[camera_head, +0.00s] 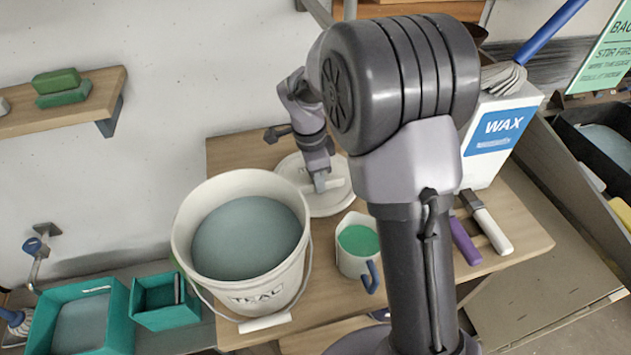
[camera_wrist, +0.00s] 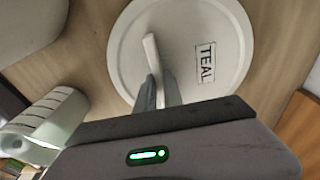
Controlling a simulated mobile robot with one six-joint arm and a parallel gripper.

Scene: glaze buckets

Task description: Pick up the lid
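The lid (camera_head: 333,203) is a round white disc with a raised bar handle. It lies on the wooden table behind the big bucket, and I see no clear gap under it. The wrist view shows the lid (camera_wrist: 220,30) with a TEAL label. My gripper (camera_head: 320,182) points down at the handle. In the wrist view my gripper's fingers (camera_wrist: 160,85) are close together, one on each side of the handle, and look closed on it. The white bucket (camera_head: 245,240) marked TEAL stands open at the front left, with grey-teal glaze inside.
A mug (camera_head: 357,262) of green liquid stands right of the bucket. A white WAX container (camera_head: 497,135) and handled tools (camera_head: 490,228) are at the right. Teal boxes (camera_head: 165,312) sit lower left. A wall shelf (camera_head: 75,105) holds green blocks.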

